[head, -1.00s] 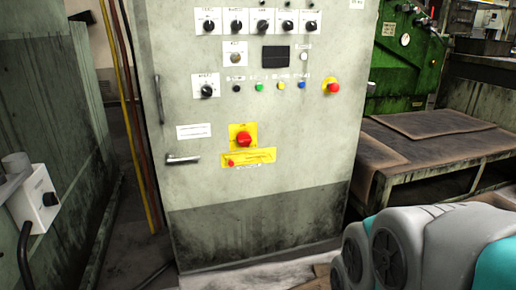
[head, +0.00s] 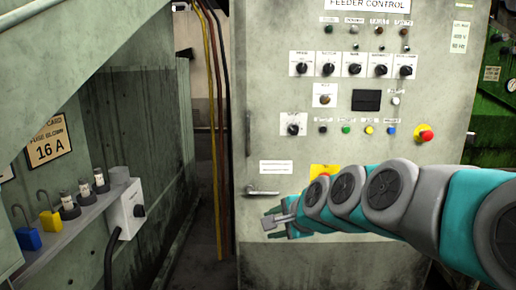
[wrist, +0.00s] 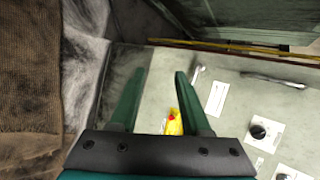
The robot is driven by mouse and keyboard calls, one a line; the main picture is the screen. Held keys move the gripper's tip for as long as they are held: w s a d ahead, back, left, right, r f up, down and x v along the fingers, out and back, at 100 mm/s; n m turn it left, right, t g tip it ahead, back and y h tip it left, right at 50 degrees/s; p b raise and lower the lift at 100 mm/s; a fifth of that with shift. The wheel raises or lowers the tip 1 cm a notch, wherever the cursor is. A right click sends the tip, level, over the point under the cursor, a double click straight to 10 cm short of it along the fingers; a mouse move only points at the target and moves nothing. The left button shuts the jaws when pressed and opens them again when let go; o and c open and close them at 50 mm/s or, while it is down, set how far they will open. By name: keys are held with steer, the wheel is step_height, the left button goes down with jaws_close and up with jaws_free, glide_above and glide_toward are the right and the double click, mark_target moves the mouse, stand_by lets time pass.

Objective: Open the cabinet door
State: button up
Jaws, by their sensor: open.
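The grey-green control cabinet (head: 350,90) stands ahead with its door shut. Its short metal lever handle (head: 262,193) lies roughly level at the door's lower left. My gripper (head: 268,224) is open and empty, just below the handle in the head view. In the wrist view, my gripper (wrist: 160,75) has its two green fingers apart over the cabinet face. The handle (wrist: 197,73) shows just right of the right fingertip there, not between the fingers. I cannot tell the remaining depth to the door. My arm hides the cabinet's lower right.
A red emergency button (head: 424,133) and several knobs sit on the cabinet front. Yellow and dark pipes (head: 213,120) run beside its left edge. A shelf with padlocks (head: 75,215) is at left. A green machine (head: 494,85) is at right.

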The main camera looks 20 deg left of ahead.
steer(key=w+a+r+m+t+y, duration=0.2)
steer(key=w+a+r+m+t, duration=0.3)
steer(key=w+a+r+m, duration=0.65)
steer(key=m+t+h, duration=0.2)
steer(key=m+t, duration=0.2)
steer(key=m, duration=0.5)
glide_toward(248, 133)
steer(key=x, duration=0.3)
steer(key=shift+p+x, duration=1)
steer(key=shift+x, duration=2.8)
jaws_close()
